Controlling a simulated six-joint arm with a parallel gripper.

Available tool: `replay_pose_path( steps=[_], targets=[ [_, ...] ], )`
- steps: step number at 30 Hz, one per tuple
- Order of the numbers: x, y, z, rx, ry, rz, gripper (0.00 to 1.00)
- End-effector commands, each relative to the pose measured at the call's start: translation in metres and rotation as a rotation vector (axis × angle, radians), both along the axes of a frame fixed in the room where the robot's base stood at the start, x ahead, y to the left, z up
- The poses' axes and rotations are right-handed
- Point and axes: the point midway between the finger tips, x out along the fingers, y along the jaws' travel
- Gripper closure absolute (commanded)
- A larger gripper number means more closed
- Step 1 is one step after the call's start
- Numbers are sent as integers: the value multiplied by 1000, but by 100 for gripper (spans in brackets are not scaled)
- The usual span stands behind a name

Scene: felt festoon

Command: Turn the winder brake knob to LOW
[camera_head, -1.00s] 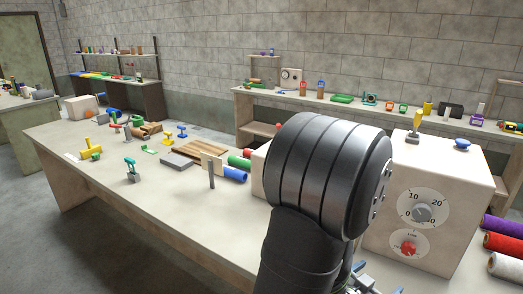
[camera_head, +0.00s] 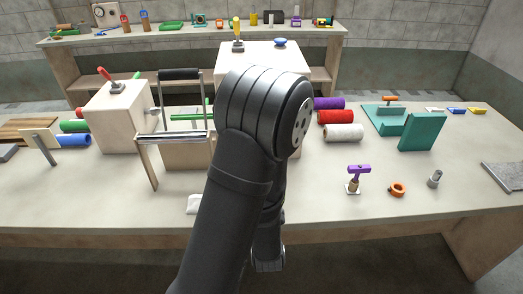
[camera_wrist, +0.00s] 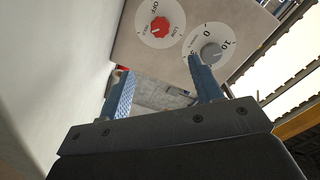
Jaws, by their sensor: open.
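A red knob (camera_wrist: 159,27) sits on a round white dial with OFF and LOW printed by it, in the wrist view. A grey knob (camera_wrist: 210,53) on a numbered dial is beside it on the same pale box face. In the head view, the top of the pale box (camera_head: 262,50) shows behind my arm; its knobs are hidden. My gripper (camera_wrist: 160,68) is open and empty. Its right finger overlaps the grey dial in the picture; whether it touches is unclear. The red knob lies beyond the fingertips. Where the red knob points is not clear.
On the box top are a yellow-handled lever (camera_head: 237,34) and a blue knob (camera_head: 280,43). A smaller box with a red lever (camera_head: 115,88) and a roller frame (camera_head: 180,134) stand left. Rolls (camera_head: 343,132) and a teal block (camera_head: 421,131) lie right. The front table edge is mostly clear.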

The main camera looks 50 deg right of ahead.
Motion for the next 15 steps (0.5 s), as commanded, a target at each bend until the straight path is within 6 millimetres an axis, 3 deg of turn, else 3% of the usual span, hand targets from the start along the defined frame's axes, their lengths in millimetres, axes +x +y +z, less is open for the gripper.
replay_pose_path(
  steps=[7,15],
  targets=[
    [10,-11,-1,19,-30,16,41],
    [50,-49,-1,17,-28,18,41]
  ],
)
